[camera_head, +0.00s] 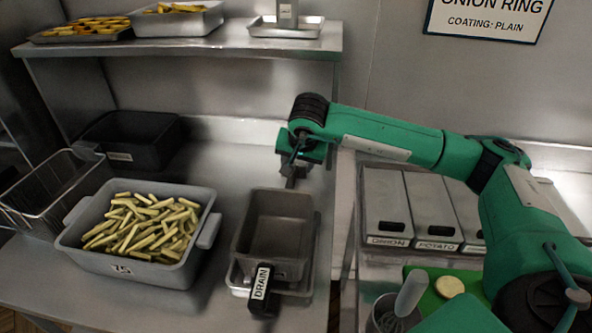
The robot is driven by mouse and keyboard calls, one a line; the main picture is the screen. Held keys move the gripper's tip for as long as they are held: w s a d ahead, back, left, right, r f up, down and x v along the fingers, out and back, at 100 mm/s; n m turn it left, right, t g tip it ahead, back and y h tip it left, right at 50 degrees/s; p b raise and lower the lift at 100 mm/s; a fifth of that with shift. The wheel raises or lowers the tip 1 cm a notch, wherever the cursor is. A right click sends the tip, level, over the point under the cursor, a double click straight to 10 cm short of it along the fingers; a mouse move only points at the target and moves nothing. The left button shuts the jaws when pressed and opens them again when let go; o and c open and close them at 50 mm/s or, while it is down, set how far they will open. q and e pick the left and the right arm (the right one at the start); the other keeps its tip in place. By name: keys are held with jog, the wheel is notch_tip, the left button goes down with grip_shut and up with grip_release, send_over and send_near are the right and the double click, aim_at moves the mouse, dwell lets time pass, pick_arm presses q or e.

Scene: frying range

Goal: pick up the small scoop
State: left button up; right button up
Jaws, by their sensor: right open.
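I cannot make out a small scoop for certain. A pale-handled utensil (411,293) leans in a metal pot (379,321) at the bottom right; its lower end is partly hidden, so I cannot tell whether it is the scoop. My right gripper (291,180) is open and appears empty. It points down at the back of the steel counter, behind the grey drain basket in the picture. My left gripper is not in view.
The drain basket (246,228) stands on a tray. A tub of fries (127,268), a black bin (127,157) and a wire basket (33,216) stand to the left. Lidded bins (387,203) and a green board (430,302) are right. A shelf (190,49) overhangs the counter.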

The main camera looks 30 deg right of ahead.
aim_at(291, 181)
jog(key=p+x, duration=0.1)
jog(key=x, duration=0.5)
jog(key=shift+a, duration=0.1)
jog(key=x, duration=0.1)
jog(key=p+x, duration=0.1)
jog(key=x, duration=0.1)
jog(key=p+x, duration=0.1)
jog(key=x, duration=0.1)
jog(key=shift+a+f, duration=0.25)
jog(key=shift+f, duration=0.3)
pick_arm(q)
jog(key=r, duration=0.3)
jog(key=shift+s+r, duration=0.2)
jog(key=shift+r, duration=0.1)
pick_arm(e)
grip_shut()
